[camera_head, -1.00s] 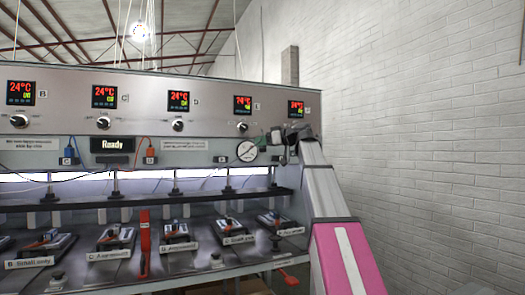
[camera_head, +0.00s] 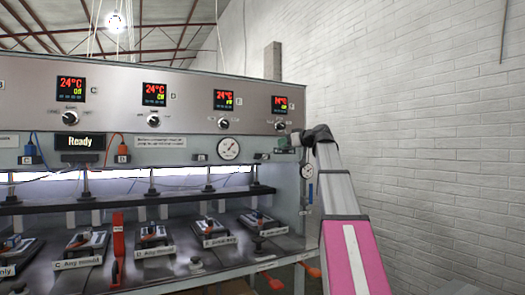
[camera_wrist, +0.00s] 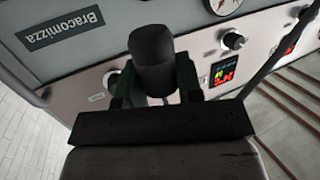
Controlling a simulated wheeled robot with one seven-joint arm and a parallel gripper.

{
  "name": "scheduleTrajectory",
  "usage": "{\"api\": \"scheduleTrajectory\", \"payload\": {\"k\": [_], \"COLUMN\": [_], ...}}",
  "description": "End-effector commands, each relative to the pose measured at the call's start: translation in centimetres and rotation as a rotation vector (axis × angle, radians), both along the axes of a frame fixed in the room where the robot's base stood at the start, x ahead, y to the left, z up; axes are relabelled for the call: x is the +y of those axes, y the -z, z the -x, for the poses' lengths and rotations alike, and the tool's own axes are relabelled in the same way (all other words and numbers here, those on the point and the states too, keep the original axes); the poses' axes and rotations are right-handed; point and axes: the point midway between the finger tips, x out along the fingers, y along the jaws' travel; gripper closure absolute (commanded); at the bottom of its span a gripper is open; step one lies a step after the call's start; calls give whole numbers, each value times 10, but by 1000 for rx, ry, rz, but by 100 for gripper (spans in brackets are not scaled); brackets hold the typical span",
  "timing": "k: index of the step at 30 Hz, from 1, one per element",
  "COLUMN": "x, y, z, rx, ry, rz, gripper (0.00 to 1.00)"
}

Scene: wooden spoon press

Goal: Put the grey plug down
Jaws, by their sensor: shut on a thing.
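My gripper (camera_wrist: 155,84) is shut on a dark grey, blunt-ended plug (camera_wrist: 153,48), which sits between its two dark green fingers in the wrist view. The plug hides part of the panel behind it. In the head view my gripper (camera_head: 286,144) is small, in front of the right end of the press panel (camera_head: 185,108), just below the last temperature display. The plug cannot be made out clearly there. I cannot tell whether it touches the panel.
A blue plug (camera_head: 31,152) and an orange plug (camera_head: 121,152) sit along the strip under the panel. A round gauge (camera_head: 228,148) is left of my gripper; a smaller gauge (camera_head: 307,170) hangs below it. Several moulds stand on the lower table. A white brick wall (camera_head: 420,120) is at right.

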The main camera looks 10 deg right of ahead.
Motion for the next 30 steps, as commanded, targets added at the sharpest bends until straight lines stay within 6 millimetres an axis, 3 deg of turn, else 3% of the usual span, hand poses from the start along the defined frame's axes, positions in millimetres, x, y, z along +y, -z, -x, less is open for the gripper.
{"api": "scheduleTrajectory", "payload": {"k": [3,9,19,26,30], "x": [19,45,60,84,85], "y": [-1,-1,0,0,15], "z": [-25,-54,-71,-100,-97], "rx": [1,0,0,2,1], "ry": [-3,-3,-1,-3,-1], "rz": [-1,0,0,-2,0], "gripper": [91,91,91,91,91]}}
